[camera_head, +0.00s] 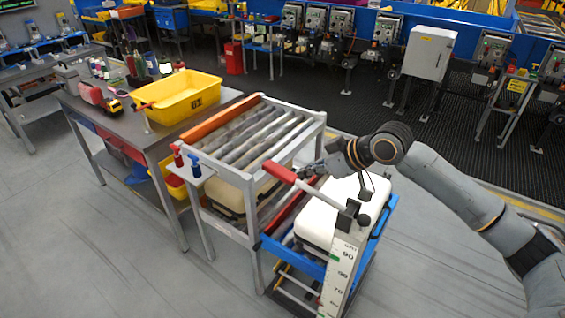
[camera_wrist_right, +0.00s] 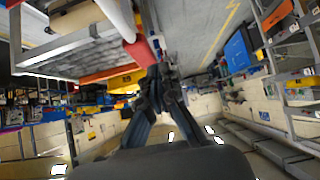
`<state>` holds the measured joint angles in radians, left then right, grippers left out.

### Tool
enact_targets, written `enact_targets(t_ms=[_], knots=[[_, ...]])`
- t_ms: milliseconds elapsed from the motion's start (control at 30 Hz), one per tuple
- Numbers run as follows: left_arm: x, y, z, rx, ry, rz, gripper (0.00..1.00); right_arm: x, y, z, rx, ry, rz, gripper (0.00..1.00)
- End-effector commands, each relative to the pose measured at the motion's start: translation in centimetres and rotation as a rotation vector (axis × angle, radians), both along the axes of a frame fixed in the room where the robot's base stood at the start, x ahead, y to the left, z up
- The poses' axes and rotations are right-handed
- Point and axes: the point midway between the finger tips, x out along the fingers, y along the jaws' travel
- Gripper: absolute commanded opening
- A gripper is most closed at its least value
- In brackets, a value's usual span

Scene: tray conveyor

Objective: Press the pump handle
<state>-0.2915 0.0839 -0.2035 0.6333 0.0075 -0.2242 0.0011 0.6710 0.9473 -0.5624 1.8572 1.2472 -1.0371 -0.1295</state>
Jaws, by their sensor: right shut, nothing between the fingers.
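The pump handle (camera_head: 312,190) is a light lever with a red grip (camera_head: 280,172). It rises from the top of a post with a printed number scale (camera_head: 340,272) toward the conveyor. My right gripper (camera_head: 304,172) is shut and empty, close beside the red grip on its right. In the right wrist view the red grip (camera_wrist_right: 139,50) is just left of my shut fingertips (camera_wrist_right: 157,72). I cannot tell whether they touch. My left gripper is not in view.
The roller conveyor (camera_head: 318,120) stands left of the handle. A blue lift cart (camera_head: 290,261) carries a white case (camera_head: 330,220) under my right arm. A steel table (camera_head: 225,97) with a yellow bin (camera_head: 176,100) stands at left. The floor in front is clear.

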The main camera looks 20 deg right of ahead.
Motion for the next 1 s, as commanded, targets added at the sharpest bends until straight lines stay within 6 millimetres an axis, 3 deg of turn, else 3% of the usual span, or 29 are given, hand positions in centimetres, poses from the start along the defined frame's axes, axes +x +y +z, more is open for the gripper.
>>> enact_targets(t_ms=[33, 100, 300, 733, 1000], knots=[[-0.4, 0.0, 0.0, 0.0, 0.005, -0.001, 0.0, 0.7, -1.1, 1.8, 0.008, -0.018, -0.012, 0.0], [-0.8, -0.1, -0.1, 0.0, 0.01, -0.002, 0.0, 1.1, -2.0, 3.5, 0.023, -0.031, -0.023, 0.0], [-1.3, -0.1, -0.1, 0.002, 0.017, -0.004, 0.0, 1.7, -3.2, 6.0, 0.05, -0.05, -0.039, 0.0], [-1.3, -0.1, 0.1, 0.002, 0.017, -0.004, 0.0, 2.0, -3.1, 6.0, 0.054, -0.051, -0.04, 0.0], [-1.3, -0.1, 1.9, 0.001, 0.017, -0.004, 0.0, 4.6, -0.9, 3.8, 0.056, -0.049, -0.038, 0.0]])
